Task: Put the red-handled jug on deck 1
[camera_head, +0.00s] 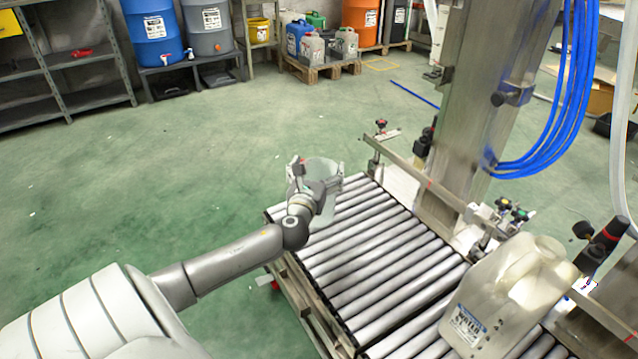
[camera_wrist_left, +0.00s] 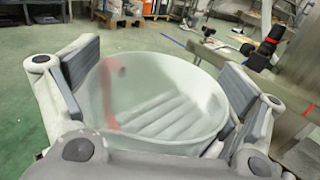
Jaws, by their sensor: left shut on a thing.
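My left gripper (camera_head: 316,186) is shut on a pale translucent jug (camera_head: 323,168), held near the far left corner of the roller conveyor (camera_head: 372,262). In the left wrist view the jug (camera_wrist_left: 165,110) sits between the two grey finger pads, its round open mouth facing the camera. A red strip, likely its handle (camera_wrist_left: 113,92), shows at the jug's left side. The rollers show through the jug. I cannot tell whether its base touches the rollers. No label marks deck 1. My right gripper is not in view.
A large white water canister (camera_head: 510,298) stands on the conveyor's near right end. A steel column (camera_head: 480,110) with blue hoses (camera_head: 560,130) rises behind the rollers. A low metal rail (camera_head: 410,172) runs along the far side. The rollers between jug and canister are clear.

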